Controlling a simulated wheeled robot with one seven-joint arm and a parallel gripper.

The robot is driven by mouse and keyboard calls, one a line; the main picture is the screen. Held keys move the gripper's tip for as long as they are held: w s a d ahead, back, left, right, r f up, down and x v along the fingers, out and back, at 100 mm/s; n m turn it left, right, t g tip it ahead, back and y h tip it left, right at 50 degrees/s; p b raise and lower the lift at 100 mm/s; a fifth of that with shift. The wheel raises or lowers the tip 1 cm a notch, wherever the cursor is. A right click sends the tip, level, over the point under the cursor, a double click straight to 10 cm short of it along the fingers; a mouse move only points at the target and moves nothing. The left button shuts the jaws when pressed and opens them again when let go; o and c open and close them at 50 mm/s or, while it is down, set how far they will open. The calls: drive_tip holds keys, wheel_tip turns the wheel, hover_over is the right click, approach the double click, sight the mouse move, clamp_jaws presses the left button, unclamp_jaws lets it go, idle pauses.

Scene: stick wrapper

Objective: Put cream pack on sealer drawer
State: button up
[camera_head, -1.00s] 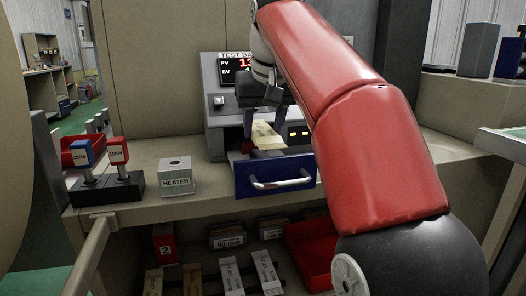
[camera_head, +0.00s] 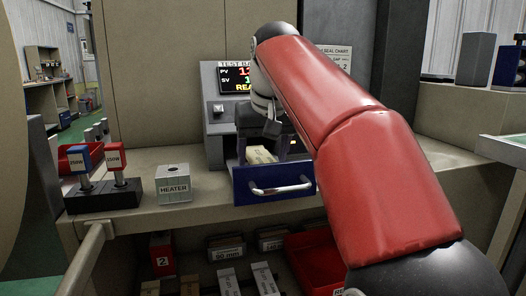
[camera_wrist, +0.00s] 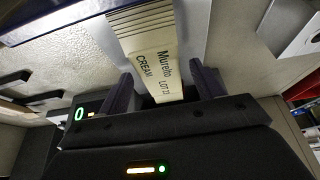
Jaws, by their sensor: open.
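The cream pack (camera_head: 260,155) is pale, with "CREAM" lettering that reads clearly in the wrist view (camera_wrist: 150,45). It lies at the open sealer drawer (camera_head: 275,188), which has a blue front and a silver handle. My gripper (camera_head: 263,148) is just above the pack, in front of the machine. In the wrist view my gripper (camera_wrist: 165,84) is open, with one dark finger on each side of the pack's near end and gaps beside it. My gripper and arm hide part of the pack and the drawer's inside.
The sealer machine (camera_head: 215,110) with a lit display stands behind the drawer. A heater block (camera_head: 174,184) and two stamp-like tools (camera_head: 103,184) in a black stand are on the bench to the left. A shelf below holds several boxes and a red tray (camera_head: 312,262).

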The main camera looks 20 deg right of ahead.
drive_tip(key=p+v, duration=0.4)
drive_tip(key=v, duration=0.8)
drive_tip(key=shift+r+p, duration=0.2)
drive_tip(key=shift+p, duration=0.1)
